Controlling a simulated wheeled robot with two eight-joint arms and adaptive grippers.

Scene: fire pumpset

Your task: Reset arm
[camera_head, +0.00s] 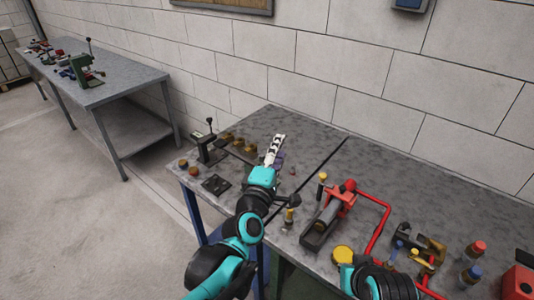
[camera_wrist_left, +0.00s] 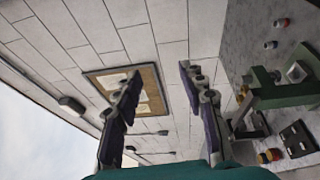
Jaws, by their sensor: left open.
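My left gripper (camera_head: 278,143) is above the left part of the near workbench, with its arm reaching in from the bottom of the head view. In the left wrist view its two dark fingers (camera_wrist_left: 158,76) stand wide apart with nothing between them. Behind the fingers are the block wall and a wood-framed board (camera_wrist_left: 155,92). Part of my right arm (camera_head: 380,281) shows at the bottom right of the head view. Its gripper is out of view.
The near workbench (camera_head: 315,133) holds a red and grey pump tool (camera_head: 330,213), a red pipe (camera_head: 382,226), a black and grey device (camera_head: 207,148), brass fittings and bottles (camera_head: 473,262). Its back strip by the wall is clear. Another bench (camera_head: 125,84) stands far left.

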